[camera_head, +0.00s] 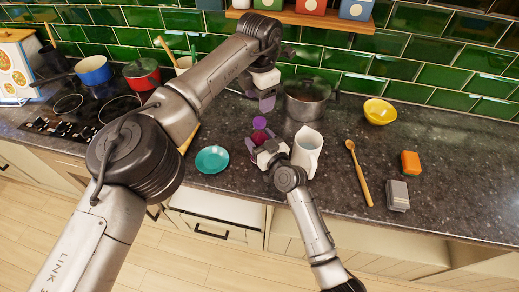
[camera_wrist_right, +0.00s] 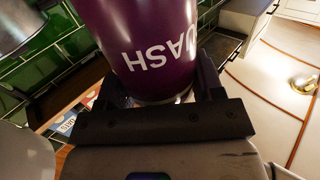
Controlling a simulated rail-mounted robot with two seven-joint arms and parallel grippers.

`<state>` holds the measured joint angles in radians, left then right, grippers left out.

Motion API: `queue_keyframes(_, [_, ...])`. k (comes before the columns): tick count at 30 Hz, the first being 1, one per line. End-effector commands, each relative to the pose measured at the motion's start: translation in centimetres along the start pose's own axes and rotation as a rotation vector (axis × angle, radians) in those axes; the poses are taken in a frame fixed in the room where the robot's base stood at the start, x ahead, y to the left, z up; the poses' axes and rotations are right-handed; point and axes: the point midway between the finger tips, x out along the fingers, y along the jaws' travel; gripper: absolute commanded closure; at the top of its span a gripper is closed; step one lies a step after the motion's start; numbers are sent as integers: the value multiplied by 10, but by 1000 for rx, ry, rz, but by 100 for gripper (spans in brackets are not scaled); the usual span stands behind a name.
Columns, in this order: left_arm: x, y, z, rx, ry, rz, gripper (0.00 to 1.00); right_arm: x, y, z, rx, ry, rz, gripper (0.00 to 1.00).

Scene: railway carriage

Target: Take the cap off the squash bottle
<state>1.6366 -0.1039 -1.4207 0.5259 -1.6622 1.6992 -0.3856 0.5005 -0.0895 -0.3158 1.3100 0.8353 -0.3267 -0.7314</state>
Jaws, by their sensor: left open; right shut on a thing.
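The dark purple squash bottle (camera_head: 260,136) stands on the counter near the middle of the head view. Its lighter purple cap (camera_head: 260,123) shows at its top; I cannot tell whether it is seated tightly. My right gripper (camera_head: 262,144) is shut around the bottle body. In the right wrist view the bottle (camera_wrist_right: 150,45) fills the space between the fingers, with white letters on its side. My left gripper (camera_head: 266,101) is open and empty, above and behind the cap, apart from it. The cap is out of sight in the wrist view.
A white jug (camera_head: 307,152) stands close right of the right gripper, and a grey pot (camera_head: 306,103) behind it. A teal dish (camera_head: 212,160) lies to the left. A wooden spoon (camera_head: 359,174), orange block (camera_head: 410,162) and yellow bowl (camera_head: 379,111) are further right.

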Motion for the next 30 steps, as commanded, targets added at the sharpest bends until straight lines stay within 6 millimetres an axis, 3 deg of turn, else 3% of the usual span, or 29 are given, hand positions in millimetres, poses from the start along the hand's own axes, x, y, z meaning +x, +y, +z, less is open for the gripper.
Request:
queue_keyframes(2, [0, 0, 0, 0, 0, 0, 40, 0, 0, 0, 0, 0, 0, 61])
queue_keyframes(14, [4, -3, 2, 2, -10, -20, 40, 0, 0, 0, 0, 0, 0, 99])
queue_keyframes(16, [3, -3, 2, 55, -13, -19, 40, 0, 0, 0, 0, 0, 0, 100])
queue_keyframes(20, [2, -3, 2, 240, -14, -15, 40, 0, 0, 0, 0, 0, 0, 100])
queue_keyframes(30, [0, -1, 1, 913, -7, -2, 40, 0, 0, 0, 0, 0, 0, 100])
